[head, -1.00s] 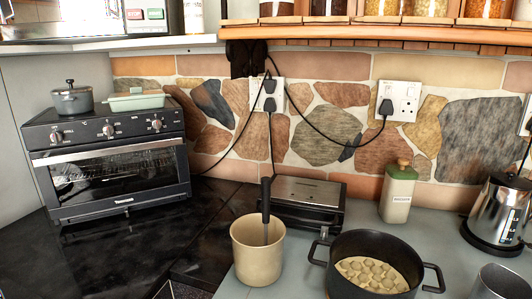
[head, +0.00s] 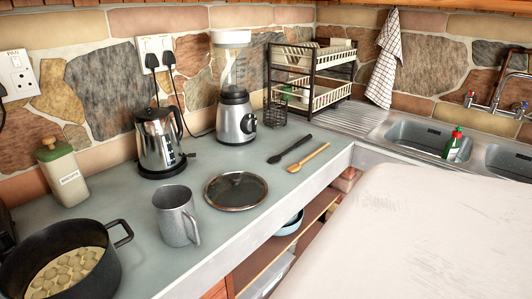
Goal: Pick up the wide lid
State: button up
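A round, wide lid (head: 236,190) of dark glass with a metal rim and a small dark knob lies flat on the grey counter in the head view. It sits to the right of a grey metal mug (head: 176,216), near the counter's front edge. A dark pot (head: 62,262) without a lid stands at the lower left, with pale round pieces inside. My gripper is not in view.
A black spoon (head: 289,149) and a wooden spoon (head: 308,158) lie right of the lid. A dish rack (head: 312,72) and sink (head: 425,137) are farther right. A large pale surface (head: 415,235) fills the lower right.

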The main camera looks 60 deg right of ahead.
aim_at(233, 191)
jog(key=z, duration=1.3)
jog(key=i+l+u, duration=0.2)
jog(key=l, duration=0.25)
jog(key=l+u, duration=0.25)
jog(key=l, duration=0.2)
jog(key=i+l+u, duration=0.2)
jog(key=l, duration=0.25)
jog(key=i+l+u, duration=0.2)
jog(key=l, duration=0.2)
jog(key=l+u, duration=0.2)
jog(key=l, duration=0.25)
jog(key=i, duration=0.2)
